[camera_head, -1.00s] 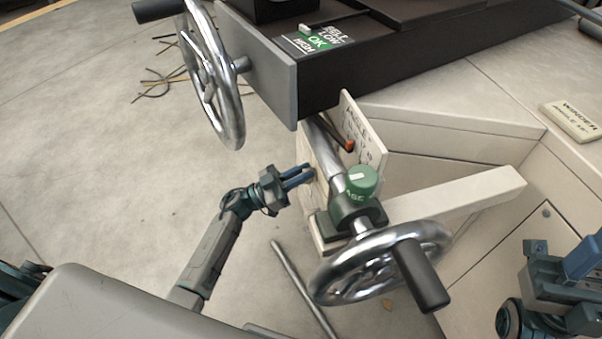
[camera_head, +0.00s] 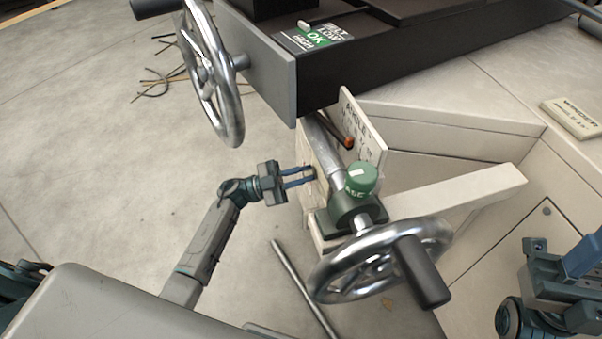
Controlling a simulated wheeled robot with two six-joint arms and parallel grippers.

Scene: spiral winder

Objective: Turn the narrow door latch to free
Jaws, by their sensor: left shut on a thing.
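My left gripper (camera_head: 312,175) reaches in from the left, its two blue fingers pointing right at the pale narrow door panel below the dark machine bed. It is shut on a small dark thing at the panel's face, which looks like the latch. The fingertips hide most of it, so I cannot read its turn angle. Teal and blue parts of my right arm (camera_head: 565,285) show at the lower right, apart from the latch; its finger state cannot be made out.
Just right of the left gripper are a steel shaft, a green knob (camera_head: 362,178) and a chrome handwheel (camera_head: 378,262) with a black handle. Another handwheel (camera_head: 212,75) stands upper left. A metal rod (camera_head: 303,288) lies below. Floor at left is mostly clear.

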